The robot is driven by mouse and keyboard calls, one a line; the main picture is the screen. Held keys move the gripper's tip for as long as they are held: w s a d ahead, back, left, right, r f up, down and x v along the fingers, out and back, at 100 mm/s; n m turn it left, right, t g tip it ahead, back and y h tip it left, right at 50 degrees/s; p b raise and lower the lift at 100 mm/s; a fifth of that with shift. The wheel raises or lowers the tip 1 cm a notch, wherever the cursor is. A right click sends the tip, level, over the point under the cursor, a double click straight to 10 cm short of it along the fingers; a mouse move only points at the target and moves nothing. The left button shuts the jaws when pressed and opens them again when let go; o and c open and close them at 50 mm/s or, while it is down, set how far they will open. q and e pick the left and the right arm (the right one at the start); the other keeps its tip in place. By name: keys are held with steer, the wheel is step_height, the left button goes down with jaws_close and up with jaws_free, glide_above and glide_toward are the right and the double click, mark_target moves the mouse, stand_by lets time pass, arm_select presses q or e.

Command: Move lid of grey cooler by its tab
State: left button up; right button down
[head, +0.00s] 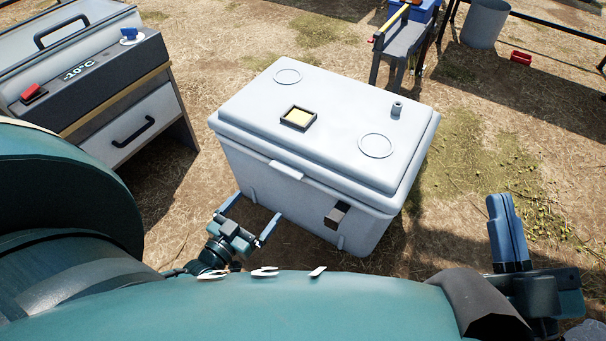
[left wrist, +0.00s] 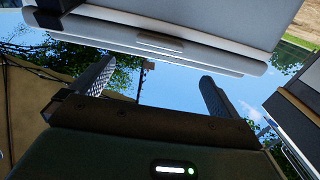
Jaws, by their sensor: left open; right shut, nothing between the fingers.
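The grey cooler (head: 285,205) stands on the ground in the middle of the head view. Its pale lid (head: 335,115) lies on top and looks closed. The lid's tab (head: 286,169) sticks out from the front edge; it also shows in the left wrist view (left wrist: 160,44), above the fingers. My left gripper (head: 251,212) is open and empty, in front of the cooler's left front side and lower than the tab, apart from it. My right gripper (head: 502,205) is shut and empty, to the right of the cooler and away from it.
A freezer-like cabinet (head: 155,115) with a red switch and a temperature display stands at the left. Behind the cooler are a small bench (head: 405,45) with a blue box and a grey bucket (head: 485,22). A dark latch (head: 337,214) sits on the cooler's front. Ground to the right is clear.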

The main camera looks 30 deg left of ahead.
mark_target(284, 173)
arm_select(q)
steer(key=w+b, duration=0.1)
steer(key=w, duration=0.3)
steer(key=w+b, duration=0.2)
steer(key=w, duration=0.2)
steer(key=w+b, duration=0.1)
steer(key=w, duration=0.3)
steer(key=shift+d, duration=0.4)
steer(key=shift+w+b, duration=0.35)
steer(key=shift+w, duration=0.15)
arm_select(e)
step_height(284, 173, up, 6)
steer(key=n+y, duration=0.6)
steer(key=shift+s+d+n+t+y, duration=0.25)
steer(key=shift+s+n+t+y, duration=0.05)
arm_select(q)
steer(key=shift+r, duration=0.1)
steer(key=c, duration=1.1)
